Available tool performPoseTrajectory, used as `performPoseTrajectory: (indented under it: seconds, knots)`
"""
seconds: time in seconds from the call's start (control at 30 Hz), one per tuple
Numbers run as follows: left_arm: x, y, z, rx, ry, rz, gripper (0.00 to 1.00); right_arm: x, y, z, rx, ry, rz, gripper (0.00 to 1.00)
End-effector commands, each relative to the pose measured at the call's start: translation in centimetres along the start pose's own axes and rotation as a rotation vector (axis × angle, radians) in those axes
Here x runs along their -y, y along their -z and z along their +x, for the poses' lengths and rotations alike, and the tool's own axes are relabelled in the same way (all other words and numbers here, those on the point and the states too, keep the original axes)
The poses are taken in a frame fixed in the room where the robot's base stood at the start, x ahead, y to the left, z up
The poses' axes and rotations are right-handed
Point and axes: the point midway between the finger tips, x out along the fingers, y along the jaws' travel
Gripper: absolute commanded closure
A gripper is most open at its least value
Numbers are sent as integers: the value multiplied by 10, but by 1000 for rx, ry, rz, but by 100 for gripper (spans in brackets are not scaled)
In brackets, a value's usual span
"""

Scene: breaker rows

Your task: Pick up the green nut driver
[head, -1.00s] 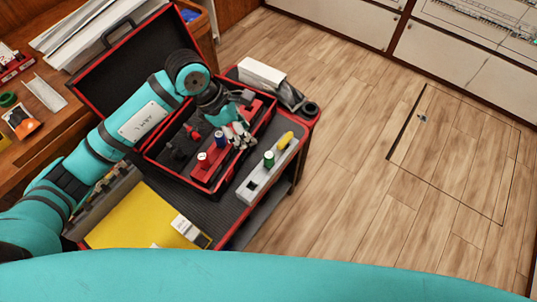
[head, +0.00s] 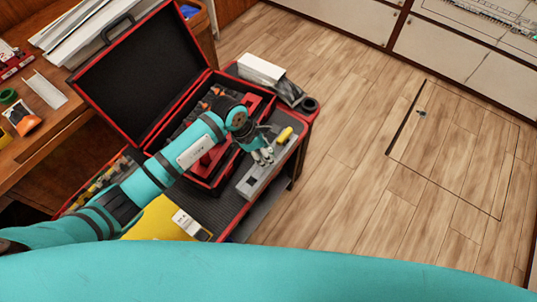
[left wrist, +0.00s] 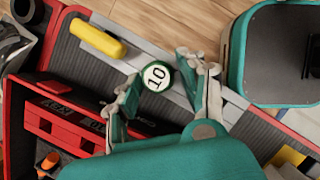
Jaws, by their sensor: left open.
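The green nut driver (left wrist: 157,76) shows in the left wrist view as a round green end with a white cap marked "10". It stands in a long grey holder (head: 252,186) along the cart's edge. My left gripper (head: 264,156) is open over the holder. In the left wrist view the fingers of my left gripper (left wrist: 158,72) are on either side of the nut driver's end, and I cannot tell whether they touch it. In the head view my gripper hides the nut driver. My right gripper is not in view.
A yellow-handled tool (head: 284,135) sits in the same holder, and also shows in the left wrist view (left wrist: 98,37). An open red-edged toolbox (head: 141,137) is beside it, under my arm. A yellow folder (head: 155,222) lies nearby. The wooden floor (head: 345,150) is clear.

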Motion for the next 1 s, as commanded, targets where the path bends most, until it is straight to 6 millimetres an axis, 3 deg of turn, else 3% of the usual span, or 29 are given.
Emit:
performPoseTrajectory:
  seconds: [0.13, 0.4, 0.7, 1.0]
  knots:
    - [0, 0, 16, 1, 1, 0, 59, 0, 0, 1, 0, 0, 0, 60]
    - [0, 0, 18, 0, -1, 2, 59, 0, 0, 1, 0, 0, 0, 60]
    - [0, 0, 18, 0, -1, 2, 98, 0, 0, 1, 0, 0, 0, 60]
    - [-1, -2, 16, 1, -2, 2, 100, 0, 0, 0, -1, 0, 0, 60]
